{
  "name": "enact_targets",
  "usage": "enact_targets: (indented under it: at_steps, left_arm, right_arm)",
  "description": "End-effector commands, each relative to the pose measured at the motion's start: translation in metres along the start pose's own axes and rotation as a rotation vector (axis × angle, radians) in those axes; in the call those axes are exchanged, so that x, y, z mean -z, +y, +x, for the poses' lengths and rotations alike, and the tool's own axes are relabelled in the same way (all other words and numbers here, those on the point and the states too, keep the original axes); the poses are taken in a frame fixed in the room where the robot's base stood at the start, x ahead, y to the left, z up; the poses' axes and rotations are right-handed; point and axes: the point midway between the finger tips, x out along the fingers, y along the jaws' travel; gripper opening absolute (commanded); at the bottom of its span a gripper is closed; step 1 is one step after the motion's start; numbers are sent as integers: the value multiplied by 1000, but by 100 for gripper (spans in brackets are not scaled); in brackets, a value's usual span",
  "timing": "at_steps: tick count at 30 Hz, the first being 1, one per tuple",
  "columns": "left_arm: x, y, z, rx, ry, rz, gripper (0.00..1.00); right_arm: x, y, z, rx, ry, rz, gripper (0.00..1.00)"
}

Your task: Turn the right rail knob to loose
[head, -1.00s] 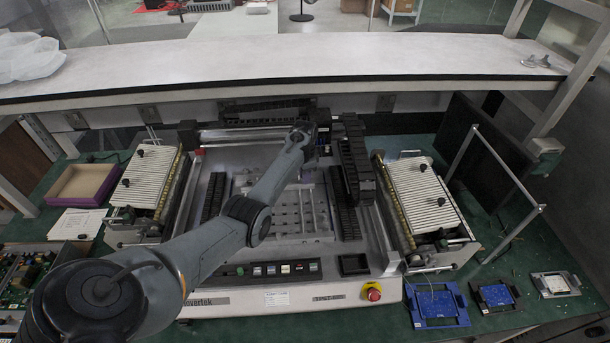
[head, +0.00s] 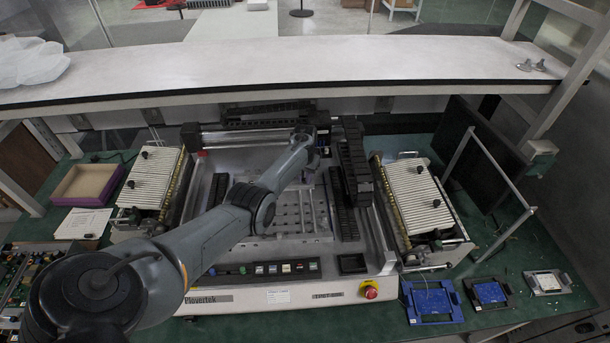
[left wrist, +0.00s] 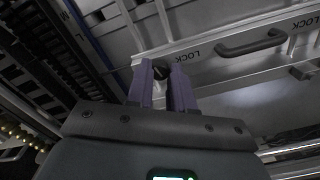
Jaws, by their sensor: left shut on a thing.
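In the left wrist view, the two purple-grey fingers of my left gripper (left wrist: 160,74) are closed around a small dark knob (left wrist: 161,71). The left gripper there is small and mostly hidden behind the wrist. My right gripper is not in view.
A dark handle (left wrist: 250,43) is fixed on the rail near the fingers. A black cable chain (head: 354,165) stands just right of my wrist. Slatted feeder racks (head: 412,195) flank the machine. A white shelf (head: 280,70) runs above its back edge.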

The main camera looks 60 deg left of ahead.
Motion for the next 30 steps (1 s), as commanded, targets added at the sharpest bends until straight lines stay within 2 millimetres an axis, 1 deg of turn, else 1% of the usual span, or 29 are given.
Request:
enact_targets:
  at_steps: [14, 30]
  left_arm:
    - [0, 1, 0, -1, 1, -454, 0]
    - [0, 0, 1, -1, 1, -962, 0]
  right_arm:
    - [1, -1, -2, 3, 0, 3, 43]
    - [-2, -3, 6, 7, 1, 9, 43]
